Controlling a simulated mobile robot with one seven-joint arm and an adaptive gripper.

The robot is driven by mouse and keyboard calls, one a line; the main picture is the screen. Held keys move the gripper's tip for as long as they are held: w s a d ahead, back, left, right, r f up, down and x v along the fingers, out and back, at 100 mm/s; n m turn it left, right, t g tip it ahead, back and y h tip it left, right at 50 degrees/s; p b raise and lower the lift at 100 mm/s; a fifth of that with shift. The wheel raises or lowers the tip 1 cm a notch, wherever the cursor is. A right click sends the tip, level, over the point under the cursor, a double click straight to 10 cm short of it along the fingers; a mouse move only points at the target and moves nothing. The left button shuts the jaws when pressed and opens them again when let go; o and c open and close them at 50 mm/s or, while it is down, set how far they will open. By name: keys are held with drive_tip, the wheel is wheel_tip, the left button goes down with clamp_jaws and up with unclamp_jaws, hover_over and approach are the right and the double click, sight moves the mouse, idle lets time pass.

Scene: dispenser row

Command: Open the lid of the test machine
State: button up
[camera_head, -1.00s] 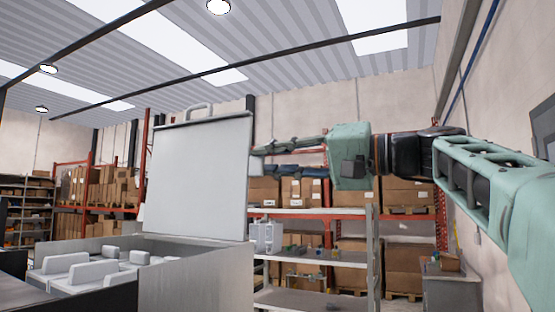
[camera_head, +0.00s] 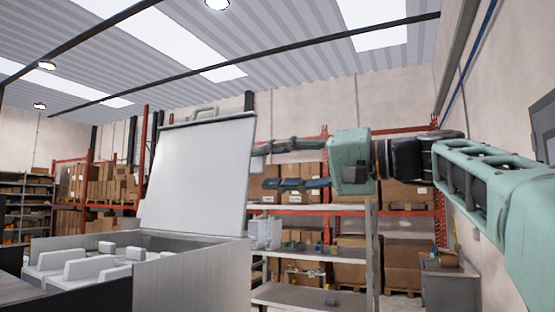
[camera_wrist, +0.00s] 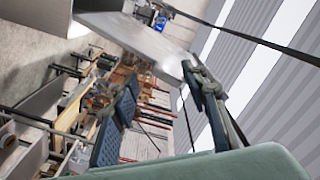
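The test machine (camera_head: 190,278) is a grey open-topped box at the lower left, with pale blocks inside. Its lid (camera_head: 198,175) is a flat light-grey panel that stands raised at the back, leaning slightly backward, with a handle (camera_head: 205,112) on its top edge. My gripper (camera_head: 260,166) is beside the lid's right edge, fingers pointing left and spread apart with nothing between them. In the wrist view, the spread fingers (camera_wrist: 160,75) reach toward the lid panel (camera_wrist: 135,38). One fingertip is very near the lid's edge; I cannot tell whether it touches.
A metal shelf unit (camera_head: 318,208) with small items stands behind and below my gripper. Racks with cardboard boxes (camera_head: 405,225) line the back wall. A grey cabinet (camera_head: 450,285) stands at the lower right.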

drive_tip(key=shift+s+a+r, duration=0.15)
drive_tip(key=shift+s+r, duration=0.15)
drive_tip(key=shift+d, duration=0.45)
drive_tip(key=v, duration=1.1)
drive_tip(key=shift+s, duration=0.15)
